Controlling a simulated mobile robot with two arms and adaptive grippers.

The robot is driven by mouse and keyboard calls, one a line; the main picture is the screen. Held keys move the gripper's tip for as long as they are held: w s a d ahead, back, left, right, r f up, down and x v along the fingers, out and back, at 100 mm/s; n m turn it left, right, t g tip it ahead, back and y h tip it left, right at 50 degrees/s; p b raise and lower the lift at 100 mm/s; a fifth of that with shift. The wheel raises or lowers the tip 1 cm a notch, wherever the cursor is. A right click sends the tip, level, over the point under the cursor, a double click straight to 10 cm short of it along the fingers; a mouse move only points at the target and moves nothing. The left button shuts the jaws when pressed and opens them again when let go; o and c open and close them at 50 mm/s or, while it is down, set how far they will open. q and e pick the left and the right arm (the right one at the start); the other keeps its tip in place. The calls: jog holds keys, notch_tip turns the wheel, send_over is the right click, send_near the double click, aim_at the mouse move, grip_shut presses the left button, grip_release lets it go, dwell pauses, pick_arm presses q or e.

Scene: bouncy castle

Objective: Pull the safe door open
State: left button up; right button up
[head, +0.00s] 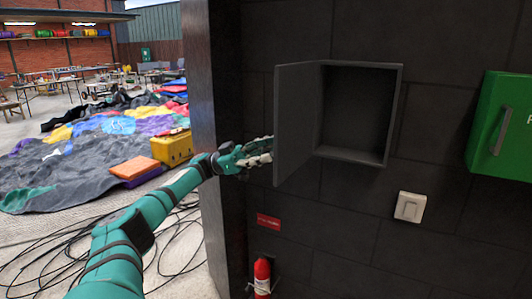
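The safe (358,110) is a grey box set into the dark block wall, and its inside looks empty. Its grey door (298,120) stands wide open, swung out to the left on the hinge at the safe's left edge. My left gripper (262,158) is at the outer face of the door, near its lower free edge. The door hides part of the fingertips, so I cannot tell whether they touch or grip anything. My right gripper is not in view.
A green cabinet (503,125) hangs on the wall at right, with a white switch (410,207) below the safe. A red extinguisher (262,278) stands low by the wall. Black cables (180,240) and a colourful deflated castle (90,150) cover the ground at left.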

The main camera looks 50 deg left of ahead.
pick_arm(q)
jog(key=v, duration=0.7)
jog(key=shift+a, duration=0.15)
jog(key=shift+s, duration=0.1)
dwell(0.6)
